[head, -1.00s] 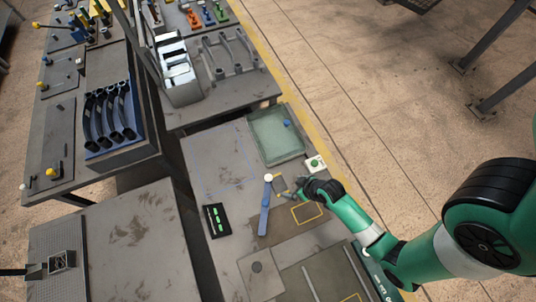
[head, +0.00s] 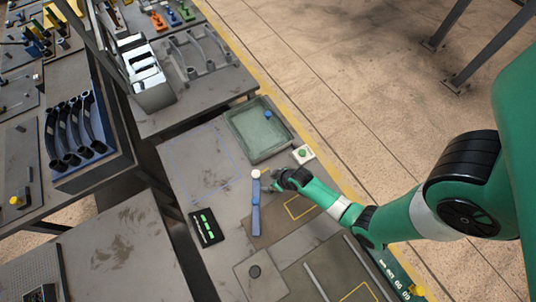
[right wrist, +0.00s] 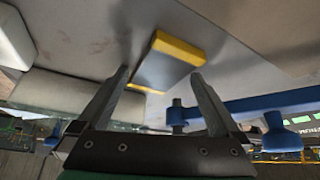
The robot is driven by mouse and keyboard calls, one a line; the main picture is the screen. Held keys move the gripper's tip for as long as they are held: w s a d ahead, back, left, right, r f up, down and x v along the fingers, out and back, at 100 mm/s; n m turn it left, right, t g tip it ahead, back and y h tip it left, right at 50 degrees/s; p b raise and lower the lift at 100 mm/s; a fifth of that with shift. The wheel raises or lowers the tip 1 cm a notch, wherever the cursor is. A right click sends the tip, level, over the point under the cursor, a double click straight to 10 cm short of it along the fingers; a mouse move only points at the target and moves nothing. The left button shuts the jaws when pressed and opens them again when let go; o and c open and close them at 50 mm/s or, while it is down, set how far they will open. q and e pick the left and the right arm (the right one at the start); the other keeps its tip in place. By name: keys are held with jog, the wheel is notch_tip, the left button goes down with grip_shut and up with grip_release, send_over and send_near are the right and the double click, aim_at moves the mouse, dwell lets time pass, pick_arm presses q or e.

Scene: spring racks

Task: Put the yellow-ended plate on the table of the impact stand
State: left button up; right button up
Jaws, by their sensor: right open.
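The yellow-ended plate (right wrist: 166,62) shows in the right wrist view as a grey slab with yellow ends. It lies ahead of and between my right gripper's fingers (right wrist: 157,85), which are open and not closed on it. In the head view my right gripper (head: 270,181) is low over the grey bench, beside a blue bar with a pale round knob (head: 255,208); the arm hides most of the plate there. The blue bar (right wrist: 270,102) also shows in the right wrist view, right of the fingers. I cannot tell for sure which part is the impact stand's table. My left gripper is not in view.
A green tray (head: 232,125) with a blue piece and a box with a green button (head: 302,154) stand behind the gripper. A black panel with green lights (head: 207,227) lies left of the blue bar. Racks (head: 152,92) stand at upper left.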

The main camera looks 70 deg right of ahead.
jog(key=shift+f, duration=0.1)
grip_shut()
jog(key=shift+w, duration=0.1)
dwell(0.3)
